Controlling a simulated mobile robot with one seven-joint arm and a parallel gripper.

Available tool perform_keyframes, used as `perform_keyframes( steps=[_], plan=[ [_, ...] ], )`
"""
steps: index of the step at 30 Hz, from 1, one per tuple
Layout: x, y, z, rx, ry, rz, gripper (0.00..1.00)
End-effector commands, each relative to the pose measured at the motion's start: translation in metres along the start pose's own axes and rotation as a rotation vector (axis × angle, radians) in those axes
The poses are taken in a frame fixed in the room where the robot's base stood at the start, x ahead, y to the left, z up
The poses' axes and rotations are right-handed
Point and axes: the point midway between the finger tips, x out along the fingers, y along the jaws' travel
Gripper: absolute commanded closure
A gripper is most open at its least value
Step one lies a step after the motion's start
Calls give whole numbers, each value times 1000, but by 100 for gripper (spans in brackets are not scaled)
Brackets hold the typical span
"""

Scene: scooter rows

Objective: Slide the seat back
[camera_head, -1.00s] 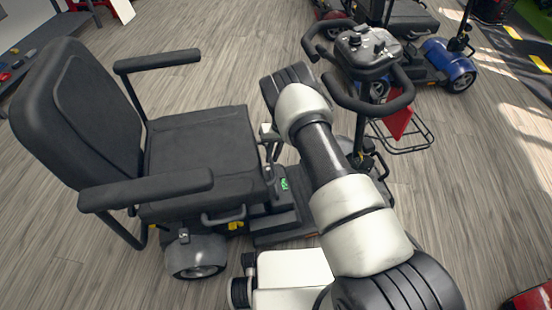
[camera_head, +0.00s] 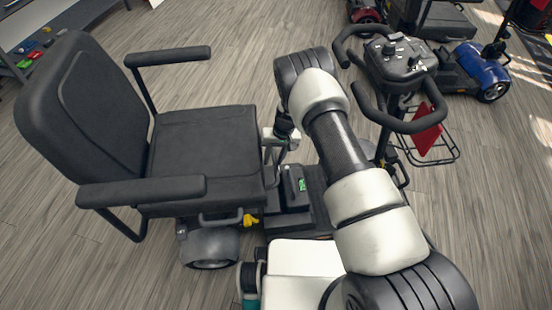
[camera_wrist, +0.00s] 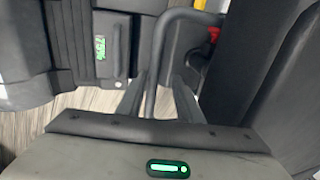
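The scooter's black seat (camera_head: 205,145) is in the left of the head view, backrest (camera_head: 75,120) at far left and front edge toward the steering column. A yellow lever (camera_head: 250,220) shows under its near side. A dark bent bar (camera_wrist: 175,22) comes from the seat's underside in the wrist view, beside a red part (camera_wrist: 213,33). My gripper (camera_wrist: 158,98) has its two fingers apart, one on each side of the bar. I cannot tell whether they touch it.
The handlebar and control panel (camera_head: 400,57) stand right of my arm, with a wire basket (camera_head: 440,152) and a red panel below. A green-lit display (camera_head: 302,185) sits on the base ahead of the seat. A blue scooter (camera_head: 480,70) stands behind. Open floor lies behind the seat.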

Motion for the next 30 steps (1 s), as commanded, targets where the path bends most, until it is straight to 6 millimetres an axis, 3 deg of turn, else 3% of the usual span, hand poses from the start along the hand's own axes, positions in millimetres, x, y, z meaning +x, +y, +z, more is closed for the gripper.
perform_keyframes(
  steps=[7, 11, 24, 30],
  plan=[
    [-3, 4, 0, 2, -1, 4, 67],
    [-18, 4, 0, 4, 1, 4, 67],
    [-122, 2, 0, 2, 2, 3, 67],
    [-158, 1, 0, 0, 1, 2, 67]
  ],
)
